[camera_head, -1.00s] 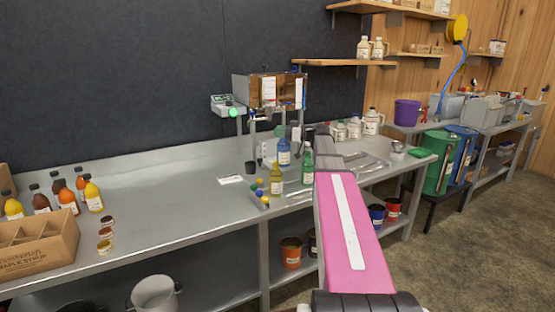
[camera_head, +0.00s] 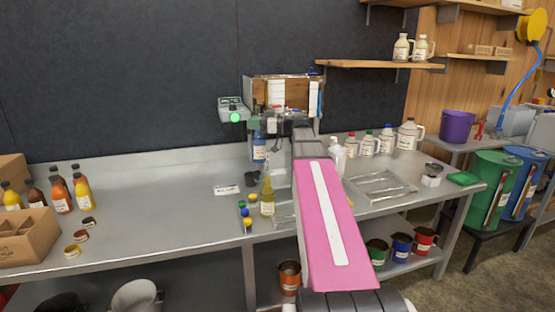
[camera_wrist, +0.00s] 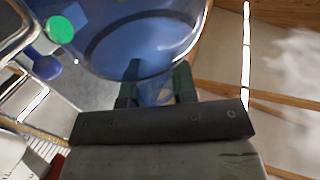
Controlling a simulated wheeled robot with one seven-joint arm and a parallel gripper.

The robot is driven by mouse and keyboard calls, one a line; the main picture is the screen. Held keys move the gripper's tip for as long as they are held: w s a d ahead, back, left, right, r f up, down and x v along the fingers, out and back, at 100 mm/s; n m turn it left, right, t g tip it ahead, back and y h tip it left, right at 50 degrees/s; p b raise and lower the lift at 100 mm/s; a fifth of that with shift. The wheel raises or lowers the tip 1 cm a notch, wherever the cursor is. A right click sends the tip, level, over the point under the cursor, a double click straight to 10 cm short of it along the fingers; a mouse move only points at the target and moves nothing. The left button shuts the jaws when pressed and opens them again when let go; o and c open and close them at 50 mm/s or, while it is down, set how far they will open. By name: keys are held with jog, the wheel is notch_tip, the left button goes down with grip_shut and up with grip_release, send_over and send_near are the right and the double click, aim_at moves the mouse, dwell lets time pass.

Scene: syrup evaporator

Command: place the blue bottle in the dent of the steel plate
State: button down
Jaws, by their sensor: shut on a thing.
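What looks like the steel plate (camera_head: 284,212) shows only as a sliver beside the yellow-green bottle, mostly hidden by my arm. Its dent cannot be made out.
A yellow-green bottle (camera_head: 267,197) stands near the table's front edge, beside small coloured caps (camera_head: 245,215). A dispenser (camera_head: 282,95) stands behind. A white pump bottle (camera_head: 337,158) and tray (camera_head: 380,187) are right of my arm.

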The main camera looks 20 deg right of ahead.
jog(key=w+d+f, duration=0.1)
jog(key=d+f, duration=0.8)
jog(key=f, duration=0.1)
jog(key=shift+w+d, duration=0.15)
jog(key=shift+d, duration=0.2)
jog(key=shift+f, duration=0.1)
jog(key=c, duration=0.9)
grip_release()
jog(key=v, duration=1.2)
